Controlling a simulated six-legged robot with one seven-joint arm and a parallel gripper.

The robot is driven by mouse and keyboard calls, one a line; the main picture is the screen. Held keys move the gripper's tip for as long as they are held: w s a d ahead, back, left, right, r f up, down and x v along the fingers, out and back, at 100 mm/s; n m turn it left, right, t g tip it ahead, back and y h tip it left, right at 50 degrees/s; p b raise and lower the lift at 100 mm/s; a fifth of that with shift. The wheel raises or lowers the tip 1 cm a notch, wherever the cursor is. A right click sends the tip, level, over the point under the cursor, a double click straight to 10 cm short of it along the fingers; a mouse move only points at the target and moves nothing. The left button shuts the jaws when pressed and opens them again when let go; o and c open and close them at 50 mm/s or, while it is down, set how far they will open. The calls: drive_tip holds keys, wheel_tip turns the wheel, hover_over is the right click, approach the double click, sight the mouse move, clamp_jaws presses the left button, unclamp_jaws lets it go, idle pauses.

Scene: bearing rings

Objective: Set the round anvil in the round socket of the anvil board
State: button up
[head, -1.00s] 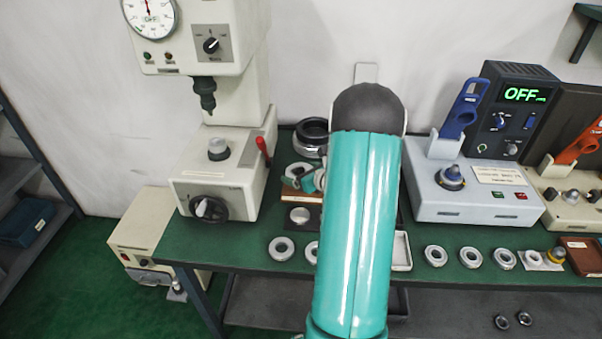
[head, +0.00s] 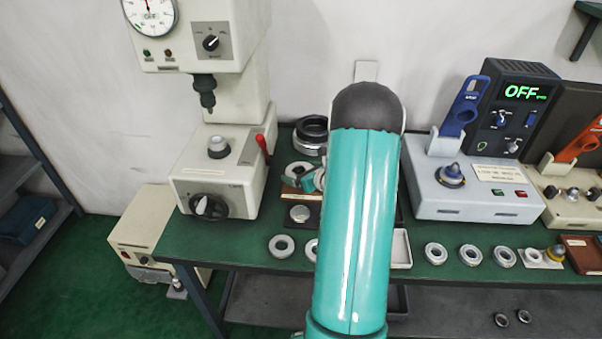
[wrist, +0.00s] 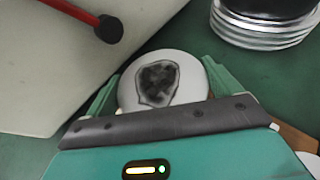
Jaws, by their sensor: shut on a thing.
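The round anvil (wrist: 131,89) is a pale disc with a dark, shield-shaped patch on its top. In the wrist view my gripper (wrist: 160,82) is shut on it, with a green finger on either side. In the head view the gripper (head: 308,182) shows only partly, left of my teal arm, which hides the rest. A brown board (head: 289,189), perhaps the anvil board, lies under the gripper area; its edge shows at lower right in the wrist view (wrist: 296,138). I cannot make out the round socket.
A cream press (head: 222,170) with a red lever (head: 262,146) stands close on the left. Dark and silver stacked rings (head: 311,134) stand behind the gripper. A dark plate (head: 314,222) with a silver disc lies in front. Several loose rings line the bench's front edge.

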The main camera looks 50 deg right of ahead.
drive_tip(key=shift+r, duration=0.4)
drive_tip(key=o, duration=1.2)
